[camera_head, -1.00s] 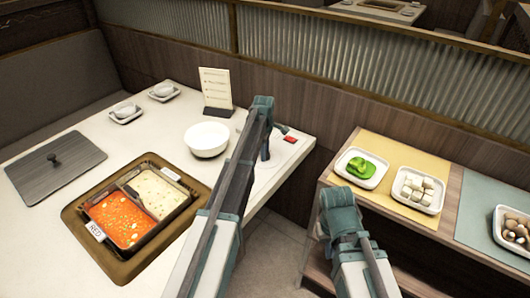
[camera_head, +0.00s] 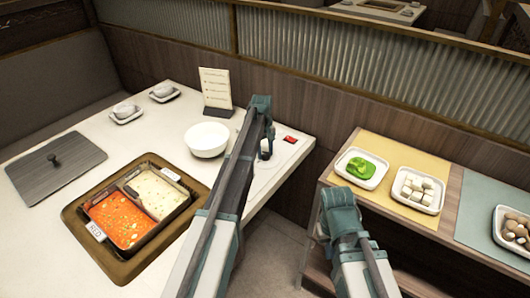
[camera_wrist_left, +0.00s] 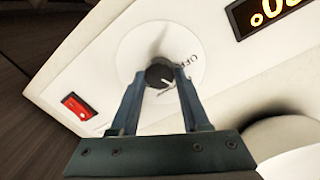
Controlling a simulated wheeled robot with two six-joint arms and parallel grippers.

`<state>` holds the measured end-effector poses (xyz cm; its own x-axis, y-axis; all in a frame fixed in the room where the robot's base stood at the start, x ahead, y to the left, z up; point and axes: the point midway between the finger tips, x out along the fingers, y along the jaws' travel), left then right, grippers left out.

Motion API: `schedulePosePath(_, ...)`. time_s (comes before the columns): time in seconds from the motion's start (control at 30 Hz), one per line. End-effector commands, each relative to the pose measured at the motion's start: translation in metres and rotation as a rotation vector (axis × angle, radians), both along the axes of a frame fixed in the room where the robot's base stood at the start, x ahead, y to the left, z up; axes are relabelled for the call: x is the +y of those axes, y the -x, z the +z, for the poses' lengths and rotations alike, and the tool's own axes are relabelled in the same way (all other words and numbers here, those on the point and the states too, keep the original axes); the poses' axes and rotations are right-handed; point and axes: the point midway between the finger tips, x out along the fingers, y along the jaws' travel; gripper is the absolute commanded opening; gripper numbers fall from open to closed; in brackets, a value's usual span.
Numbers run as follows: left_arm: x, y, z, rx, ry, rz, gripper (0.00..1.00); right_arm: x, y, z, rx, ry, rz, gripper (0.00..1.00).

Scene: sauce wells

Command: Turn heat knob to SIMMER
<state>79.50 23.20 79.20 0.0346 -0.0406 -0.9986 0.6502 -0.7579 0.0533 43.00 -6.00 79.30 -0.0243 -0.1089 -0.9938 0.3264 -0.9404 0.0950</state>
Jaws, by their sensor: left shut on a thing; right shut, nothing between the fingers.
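The heat knob (camera_wrist_left: 160,73) is small, round and black, on a white round dial (camera_wrist_left: 190,44) with letters that look like OFF beside it. My left gripper (camera_wrist_left: 159,82) is shut on the knob, with one finger on each side. A pale mark shows on the knob's lower right edge. In the head view my left arm reaches over the table's right end, and its gripper (camera_head: 266,152) is mostly hidden behind the arm. The SIMMER mark cannot be made out. My right arm stands at the lower middle right; its fingers are hidden.
A red switch (camera_wrist_left: 77,105) and an orange-digit display (camera_wrist_left: 268,14) flank the dial. A white bowl (camera_head: 206,138), a menu card (camera_head: 216,92) and a two-sided soup pot (camera_head: 150,232) are on the table. A side shelf holds plates of greens (camera_head: 360,167) and white cubes (camera_head: 416,188).

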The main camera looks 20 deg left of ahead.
Motion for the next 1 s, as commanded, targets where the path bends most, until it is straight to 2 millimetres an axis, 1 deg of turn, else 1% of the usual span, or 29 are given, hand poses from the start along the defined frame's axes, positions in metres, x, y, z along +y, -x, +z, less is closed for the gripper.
schedulePosePath(0.6, -0.0009, -0.0021, 0.0000, 0.000, 0.001, -0.573, 0.00, 0.0000, 0.0000, 0.0000, 0.000, 0.000, 0.000, 0.00)
schedulePosePath(0.8, -0.0015, -0.0023, 0.0000, -0.001, 0.001, -0.719, 0.00, 0.0000, 0.0000, 0.0000, 0.000, 0.000, 0.000, 0.00)
schedulePosePath(1.0, -0.0018, -0.0025, 0.0001, -0.001, 0.000, -0.822, 0.00, 0.0000, 0.0000, 0.0000, 0.000, 0.000, 0.000, 0.00)
